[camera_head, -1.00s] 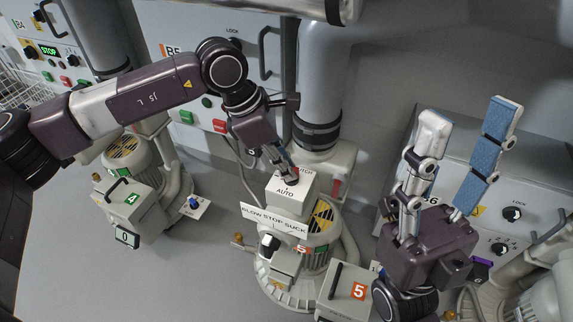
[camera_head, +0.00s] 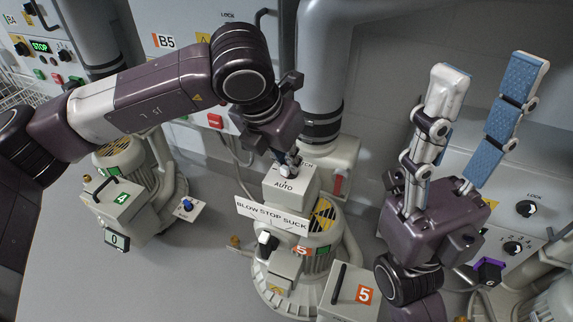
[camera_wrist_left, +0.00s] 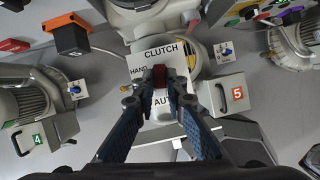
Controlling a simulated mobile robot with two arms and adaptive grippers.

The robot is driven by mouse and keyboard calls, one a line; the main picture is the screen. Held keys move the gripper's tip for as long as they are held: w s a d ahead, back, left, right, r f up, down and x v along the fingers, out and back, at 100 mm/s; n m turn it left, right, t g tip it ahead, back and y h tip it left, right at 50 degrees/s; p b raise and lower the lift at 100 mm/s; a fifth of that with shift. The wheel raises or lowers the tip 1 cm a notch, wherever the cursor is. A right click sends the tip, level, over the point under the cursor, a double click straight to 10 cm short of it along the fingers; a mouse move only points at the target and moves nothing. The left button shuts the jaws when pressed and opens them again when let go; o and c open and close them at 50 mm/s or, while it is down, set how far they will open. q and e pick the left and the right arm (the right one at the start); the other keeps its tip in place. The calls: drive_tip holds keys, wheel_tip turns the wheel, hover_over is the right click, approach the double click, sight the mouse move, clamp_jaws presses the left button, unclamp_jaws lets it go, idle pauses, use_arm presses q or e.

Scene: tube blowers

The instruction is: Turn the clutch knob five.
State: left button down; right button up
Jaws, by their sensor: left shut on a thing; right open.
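The white clutch box (camera_head: 280,194) on blower 5 carries the words CLUTCH and AUTO. The box also shows in the left wrist view (camera_wrist_left: 148,88), where HAND is readable at its left. My left gripper (camera_head: 291,168) points down at the top of the box. In the left wrist view, its blue-padded fingers are shut on the small dark red clutch knob (camera_wrist_left: 160,73). The fingers largely hide the knob in the head view. My right gripper (camera_head: 488,72) is open and empty, its blue-padded fingers pointing up, right of blower 5.
A BLOW STOP SUCK plate (camera_head: 271,216) and its black-handled switch (camera_head: 268,240) sit just below the clutch box. A thick grey pipe (camera_head: 323,85) rises behind it. Blower 4 (camera_head: 118,200) stands at left. A control panel (camera_head: 525,190) stands behind my right gripper.

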use_arm(q)
drive_tip(key=shift+d+n+y+b, duration=0.1)
drive_tip(key=shift+n+y+b, duration=0.35)
drive_tip(key=shift+n, duration=0.65)
drive_tip(key=c, duration=2)
unclamp_jaws()
drive_tip(key=shift+o, duration=0.2)
drive_tip(key=shift+s+r, duration=0.1)
drive_tip(key=shift+r, duration=0.05)
drive_tip(key=v, duration=1.1)
drive_tip(key=shift+s+r, duration=0.25)
drive_tip(key=shift+s, duration=0.05)
